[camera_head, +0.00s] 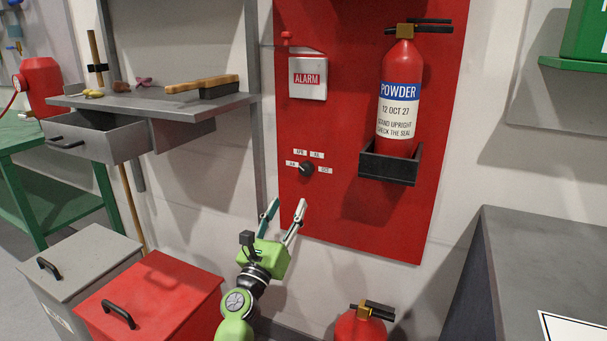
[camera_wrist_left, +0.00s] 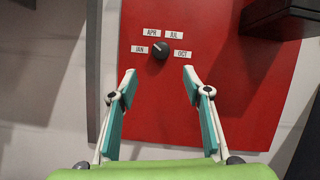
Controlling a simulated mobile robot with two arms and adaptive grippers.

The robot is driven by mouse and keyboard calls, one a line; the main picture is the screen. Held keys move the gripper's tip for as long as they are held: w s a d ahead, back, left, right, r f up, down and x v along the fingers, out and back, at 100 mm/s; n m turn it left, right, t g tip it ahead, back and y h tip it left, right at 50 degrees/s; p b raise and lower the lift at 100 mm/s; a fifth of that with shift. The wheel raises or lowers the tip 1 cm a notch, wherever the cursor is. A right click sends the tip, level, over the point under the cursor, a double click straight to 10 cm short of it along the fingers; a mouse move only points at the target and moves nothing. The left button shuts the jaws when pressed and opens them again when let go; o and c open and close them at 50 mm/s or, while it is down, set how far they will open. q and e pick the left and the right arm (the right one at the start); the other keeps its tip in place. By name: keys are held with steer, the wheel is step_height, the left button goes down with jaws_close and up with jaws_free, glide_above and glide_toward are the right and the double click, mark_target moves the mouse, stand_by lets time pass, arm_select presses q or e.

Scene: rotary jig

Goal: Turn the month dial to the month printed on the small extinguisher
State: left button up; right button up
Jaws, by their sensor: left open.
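The month dial, a small black knob (camera_head: 307,168), is on the red wall board, ringed by white labels. In the left wrist view, the dial (camera_wrist_left: 160,50) has JAN at left, APR and JUL above, OCT at right. A pale mark on it seems to face left towards JAN. An extinguisher (camera_head: 400,90) in a black bracket reads POWDER, 12 OCT 27. Another extinguisher (camera_head: 361,326) stands low by the wall, its label out of view; I cannot tell which is the small one. My left gripper (camera_head: 288,205) is open and empty, below the dial and apart from it.
An ALARM box (camera_head: 308,78) is above the dial on the red board (camera_head: 350,215). The black bracket (camera_head: 388,167) juts out to the right. A grey shelf (camera_head: 150,103) with a brush is at left. Grey and red bins (camera_head: 160,290) stand below. A grey counter (camera_head: 540,260) is at right.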

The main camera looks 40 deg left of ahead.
mark_target(304, 172)
arm_select(q)
steer(key=x, duration=1.2)
steer(key=shift+w+r, duration=0.1)
steer(key=shift+w, duration=0.15)
steer(key=c, duration=1.1)
